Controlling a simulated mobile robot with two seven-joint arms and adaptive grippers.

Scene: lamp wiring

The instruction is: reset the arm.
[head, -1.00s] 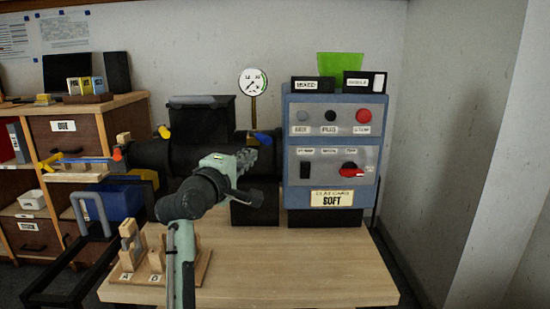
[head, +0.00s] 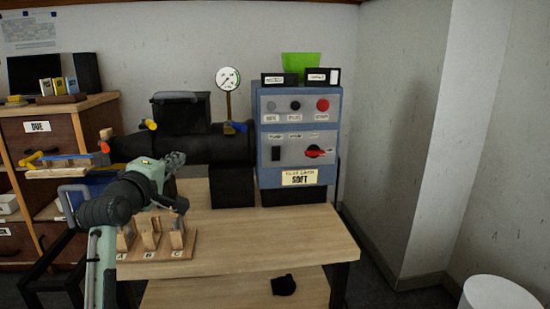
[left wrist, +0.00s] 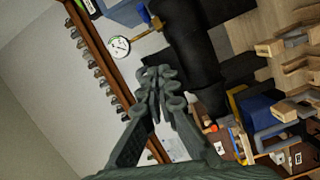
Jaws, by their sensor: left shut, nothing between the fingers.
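My left arm comes in from the left in the head view, and its gripper (head: 174,163) is in front of the black cylindrical machine (head: 205,148), above the table's left part. The gripper also shows in the left wrist view (left wrist: 157,75), where its fingertips meet with nothing between them. My right gripper is in neither view.
The blue control box (head: 299,140) with its SOFT label stands on the wooden table (head: 290,235). A wooden rack (head: 160,248) with slots marked by letters sits at the table's left front. A dial gauge (head: 228,78) rises behind. A dark lump (head: 284,285) lies on the lower shelf. The table's front right is clear.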

